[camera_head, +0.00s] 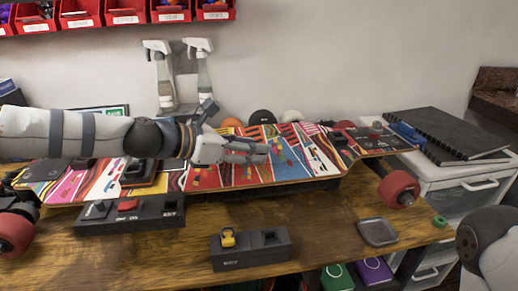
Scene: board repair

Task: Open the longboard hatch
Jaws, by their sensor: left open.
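The longboard (310,152) lies across the wooden table, its deck covered in bright patterned stripes. A dark raised panel (135,178) with a black knob sits on the deck's left part, partly behind my left arm. Another dark panel (355,146) with a red piece sits near the right end. I cannot tell which of these is the hatch. My left gripper (262,152) is over the middle of the deck, fingers pointing right, open with nothing visible in it. I cannot tell whether it touches the deck. My right gripper is out of view; part of my right arm shows at bottom right.
A black box with a red switch (130,213) and a black block with a yellow key-like piece (250,250) stand in front of the board. A small grey tray (377,232) lies at front right. Spray bottles (163,80) stand behind. A black notebook (445,132) lies at right.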

